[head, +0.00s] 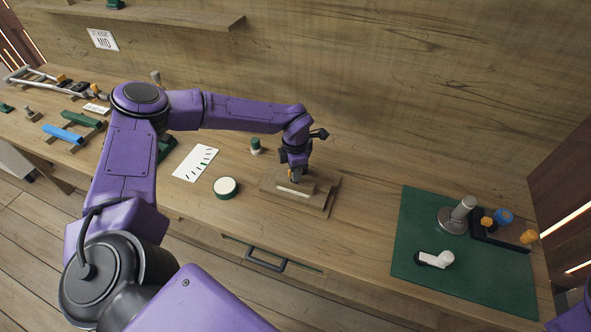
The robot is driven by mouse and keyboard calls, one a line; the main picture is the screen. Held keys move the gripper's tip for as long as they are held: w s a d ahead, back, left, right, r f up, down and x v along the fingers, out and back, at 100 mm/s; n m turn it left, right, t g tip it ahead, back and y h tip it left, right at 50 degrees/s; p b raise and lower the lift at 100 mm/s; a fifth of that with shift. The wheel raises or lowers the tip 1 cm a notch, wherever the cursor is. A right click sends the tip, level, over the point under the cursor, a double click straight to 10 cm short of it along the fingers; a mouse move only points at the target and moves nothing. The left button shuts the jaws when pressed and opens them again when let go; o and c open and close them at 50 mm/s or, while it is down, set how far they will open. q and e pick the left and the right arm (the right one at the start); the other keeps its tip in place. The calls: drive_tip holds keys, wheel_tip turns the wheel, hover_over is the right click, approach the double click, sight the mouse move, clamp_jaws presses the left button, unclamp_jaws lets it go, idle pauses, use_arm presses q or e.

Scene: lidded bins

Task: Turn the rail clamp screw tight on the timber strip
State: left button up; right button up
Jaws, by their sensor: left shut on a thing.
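My left gripper (296,177) points down at a small wooden board (325,205) near the middle of the bench. It is shut on a pale wooden piece (294,189) lying on that board; the fingertips are small and partly hidden, and I cannot tell if this piece is the timber strip. A metal rail frame with orange-handled parts (38,80), which looks like the rail clamp, lies at the far left end of the bench. Its screw is too small to make out. My right gripper is out of view; only a bit of purple arm shows at the bottom right corner.
A round green-rimmed tin (226,187), a white marked card (196,162) and a small green-and-white pot (256,146) stand left of the board. A green mat (412,225) with metal and orange-knobbed items lies right. A blue bar (62,134) lies left. Bench between board and mat is clear.

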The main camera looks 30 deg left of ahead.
use_arm(q)
drive_tip(key=shift+w+m, duration=0.1)
drive_tip(key=shift+m, duration=0.4)
drive_tip(key=shift+r, duration=0.1)
drive_tip(key=shift+r+m+p, duration=0.15)
drive_tip(key=shift+m+p, duration=0.25)
drive_tip(key=shift+m, duration=0.2)
drive_tip(key=shift+m+p, duration=0.3)
drive_tip(key=shift+m, duration=0.6)
drive_tip(key=shift+f+m, duration=0.2)
drive_tip(key=shift+m, duration=0.4)
drive_tip(key=o, duration=0.6)
drive_tip(key=shift+w, duration=0.1)
